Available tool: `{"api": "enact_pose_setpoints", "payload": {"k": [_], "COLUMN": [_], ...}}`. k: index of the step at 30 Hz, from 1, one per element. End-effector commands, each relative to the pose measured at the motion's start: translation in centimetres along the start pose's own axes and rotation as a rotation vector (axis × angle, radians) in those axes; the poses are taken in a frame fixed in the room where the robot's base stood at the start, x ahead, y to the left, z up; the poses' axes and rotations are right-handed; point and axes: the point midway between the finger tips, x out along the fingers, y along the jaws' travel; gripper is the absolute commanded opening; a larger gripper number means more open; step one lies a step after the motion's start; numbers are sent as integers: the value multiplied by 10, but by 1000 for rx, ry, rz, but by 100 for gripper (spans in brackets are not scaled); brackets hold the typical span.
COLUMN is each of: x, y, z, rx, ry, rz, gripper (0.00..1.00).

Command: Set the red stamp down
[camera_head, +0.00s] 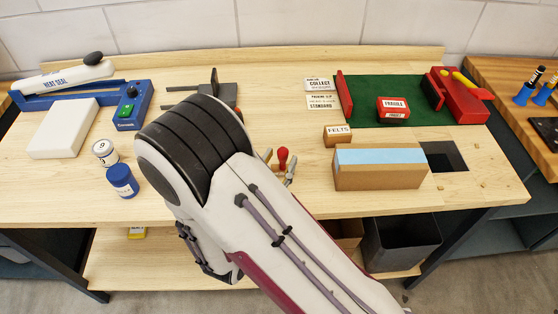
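A small red knob-shaped handle (283,155), which may be the red stamp, shows just right of my arm over the middle of the bench. A tan piece stands to its left and a grey metal piece to its right. My arm hides what lies below, so I cannot tell whether the red handle is held or standing. A red-and-white box marked FRAGILE (394,105) sits on the green mat (370,88) at the back right.
A wooden block with a pale blue top (380,157) and a FELTS block (337,139) stand right of my arm. A square opening (443,157) lies beyond. A blue heat sealer (132,117), a white block (62,128) and jars (122,180) are at left.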

Motion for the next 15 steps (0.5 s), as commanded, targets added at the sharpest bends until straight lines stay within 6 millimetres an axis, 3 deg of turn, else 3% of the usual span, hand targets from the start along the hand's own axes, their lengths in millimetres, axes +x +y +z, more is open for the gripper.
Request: {"api": "enact_pose_setpoints", "payload": {"k": [15], "x": [-44], "y": [3], "z": [0], "rx": [-1], "ry": [0], "rz": [-3], "gripper": [36]}}
